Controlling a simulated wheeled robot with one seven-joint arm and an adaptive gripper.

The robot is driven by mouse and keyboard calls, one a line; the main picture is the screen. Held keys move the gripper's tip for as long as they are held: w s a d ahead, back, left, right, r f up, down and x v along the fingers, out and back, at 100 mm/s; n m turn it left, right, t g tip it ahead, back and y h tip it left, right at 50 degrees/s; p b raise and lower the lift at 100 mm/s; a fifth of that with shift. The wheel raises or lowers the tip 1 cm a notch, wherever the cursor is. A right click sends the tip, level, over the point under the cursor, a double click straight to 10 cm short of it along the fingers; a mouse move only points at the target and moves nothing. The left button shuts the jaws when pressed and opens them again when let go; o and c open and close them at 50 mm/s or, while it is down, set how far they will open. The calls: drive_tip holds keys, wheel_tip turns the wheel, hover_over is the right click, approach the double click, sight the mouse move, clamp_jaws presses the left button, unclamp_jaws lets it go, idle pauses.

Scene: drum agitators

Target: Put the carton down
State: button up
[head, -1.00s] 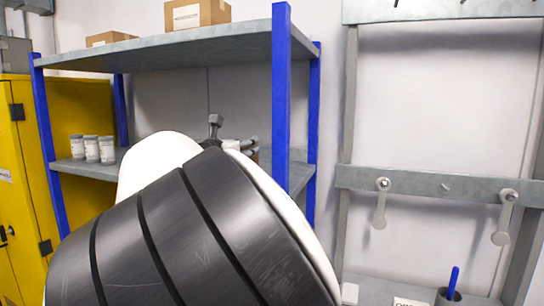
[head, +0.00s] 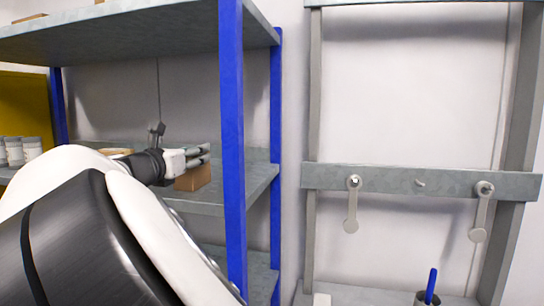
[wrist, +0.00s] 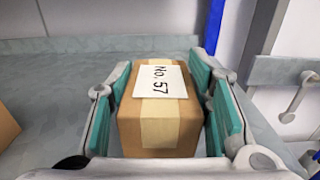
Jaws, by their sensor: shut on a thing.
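The brown carton (wrist: 158,132) has a tape strip and a white label reading "No. 57" in the wrist view. My gripper (wrist: 165,110) is shut on it, with the teal pads on its left and right sides. In the head view my gripper (head: 203,153) is inside the blue-post rack, and the carton (head: 194,178) shows below the fingers. The carton is level over the middle shelf (head: 245,188). I cannot tell whether its underside touches the board. My arm hides part of the shelf on the left.
Another brown carton (wrist: 5,127) is at the left edge of the wrist view. Several white jars (head: 20,151) stand farther left on the shelf. A blue post (head: 232,150) rises right of the gripper, and the upper shelf (head: 120,32) is overhead. Bare board lies behind the carton.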

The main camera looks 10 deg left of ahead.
drive_tip(key=o, duration=1.4)
drive_tip(key=shift+s, duration=0.15)
drive_tip(key=shift+s+r+p, duration=0.1)
drive_tip(key=shift+s+p, duration=0.3)
drive_tip(key=shift+s, duration=0.05)
drive_tip(key=s+p, duration=0.6)
drive_tip(key=s, duration=0.5)
drive_tip(key=shift+a, duration=0.45)
